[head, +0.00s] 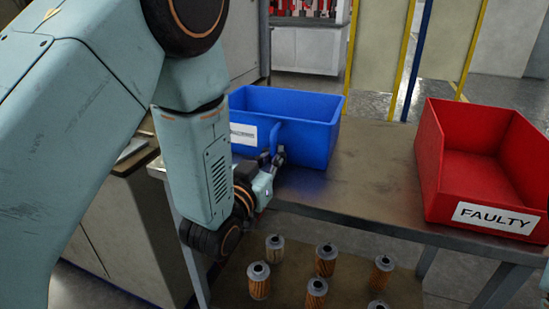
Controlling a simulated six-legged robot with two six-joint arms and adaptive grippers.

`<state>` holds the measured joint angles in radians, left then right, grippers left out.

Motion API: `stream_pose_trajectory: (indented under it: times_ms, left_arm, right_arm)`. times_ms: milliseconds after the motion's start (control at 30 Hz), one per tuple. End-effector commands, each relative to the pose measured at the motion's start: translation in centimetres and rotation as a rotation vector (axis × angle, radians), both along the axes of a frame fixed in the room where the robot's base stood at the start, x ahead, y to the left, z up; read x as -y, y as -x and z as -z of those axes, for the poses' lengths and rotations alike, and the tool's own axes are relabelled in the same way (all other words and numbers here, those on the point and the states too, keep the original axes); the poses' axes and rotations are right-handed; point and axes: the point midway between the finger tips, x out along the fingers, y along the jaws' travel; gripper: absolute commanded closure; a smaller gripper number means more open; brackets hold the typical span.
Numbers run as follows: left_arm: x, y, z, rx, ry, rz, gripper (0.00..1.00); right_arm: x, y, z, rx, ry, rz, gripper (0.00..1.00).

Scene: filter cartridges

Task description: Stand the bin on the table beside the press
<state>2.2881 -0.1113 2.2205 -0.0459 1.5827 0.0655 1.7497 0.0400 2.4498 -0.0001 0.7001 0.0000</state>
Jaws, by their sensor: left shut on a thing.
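A blue bin (318,142) with a white label stands upright at the left part of the table (358,180). Its base appears to rest on the tabletop, but my arm hides its left end and I cannot tell for sure. My left gripper (276,157) is shut on the blue bin at the grip on its near wall. My right gripper is out of view. I cannot make out the press in this view.
A red bin (436,180) marked FAULTY stands at the table's right end. Bare tabletop lies between the bins. Several filter cartridges (326,260) stand on a lower surface in front. A grey cabinet (130,225) is at the left. Yellow-framed panels stand behind.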

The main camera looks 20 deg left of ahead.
Motion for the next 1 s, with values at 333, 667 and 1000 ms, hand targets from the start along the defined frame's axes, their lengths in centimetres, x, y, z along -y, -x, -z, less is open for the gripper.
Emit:
stream_pose_trajectory:
  times_ms: [333,667,1000]
  left_arm:
    - [0.0,0.02,0.29,-0.001,0.0,0.0,0.82]
    - [0.01,0.01,0.26,0.0,0.0,0.0,0.66]
    - [0.01,-0.06,-0.07,0.0,0.0,0.001,0.66]
  right_arm:
    - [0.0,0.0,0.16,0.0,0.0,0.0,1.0]
    - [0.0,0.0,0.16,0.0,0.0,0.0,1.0]
    - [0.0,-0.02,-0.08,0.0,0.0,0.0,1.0]
